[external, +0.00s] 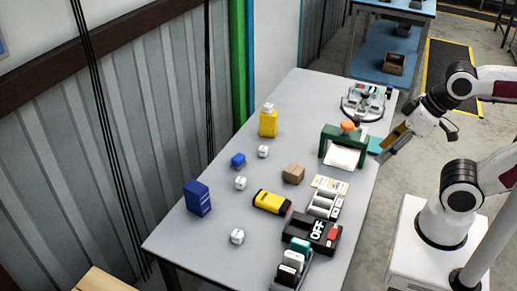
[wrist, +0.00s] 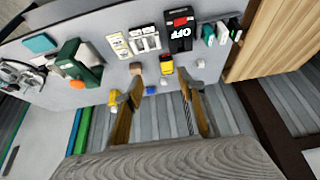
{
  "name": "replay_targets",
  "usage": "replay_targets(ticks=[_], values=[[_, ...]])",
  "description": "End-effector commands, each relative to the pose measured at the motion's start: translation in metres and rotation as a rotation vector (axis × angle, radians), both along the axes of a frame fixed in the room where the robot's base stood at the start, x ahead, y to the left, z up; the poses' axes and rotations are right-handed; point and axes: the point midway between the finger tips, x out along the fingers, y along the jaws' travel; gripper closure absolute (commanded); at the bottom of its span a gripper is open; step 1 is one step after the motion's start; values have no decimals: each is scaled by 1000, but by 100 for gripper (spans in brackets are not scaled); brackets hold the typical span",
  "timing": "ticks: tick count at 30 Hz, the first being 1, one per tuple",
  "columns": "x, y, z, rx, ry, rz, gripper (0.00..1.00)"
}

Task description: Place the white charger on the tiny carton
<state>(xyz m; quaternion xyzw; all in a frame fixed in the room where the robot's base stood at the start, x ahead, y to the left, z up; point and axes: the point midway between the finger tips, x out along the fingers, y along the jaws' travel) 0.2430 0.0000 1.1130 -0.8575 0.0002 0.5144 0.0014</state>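Several small white cubes that look like chargers stand on the table: one near the front (external: 237,236), one in the middle (external: 240,183) and one further back (external: 263,151). The front one also shows in the wrist view (wrist: 200,63). I cannot tell which is the named white charger. The tiny carton (external: 293,173) is a small plain brown box near the table's middle; it also shows in the wrist view (wrist: 135,68). My gripper (external: 387,147) is off the table's right edge, apart from all of these. In the wrist view its fingers (wrist: 161,85) are spread, with nothing between them.
A yellow container (external: 268,123), blue box (external: 197,198), small blue block (external: 238,160) and yellow-black tool (external: 271,201) surround the carton. A green device (external: 340,145), white modules (external: 323,205) and a black OFF switch box (external: 312,233) line the right side.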

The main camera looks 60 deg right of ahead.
Motion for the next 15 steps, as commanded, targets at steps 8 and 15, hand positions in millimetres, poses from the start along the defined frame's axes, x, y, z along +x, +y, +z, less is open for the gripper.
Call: replay_targets(ticks=[8, 15], values=[[0, 0, 0, -2, -1, 1, 57], [2, 1, -4, -2, 19, 7, 57]])
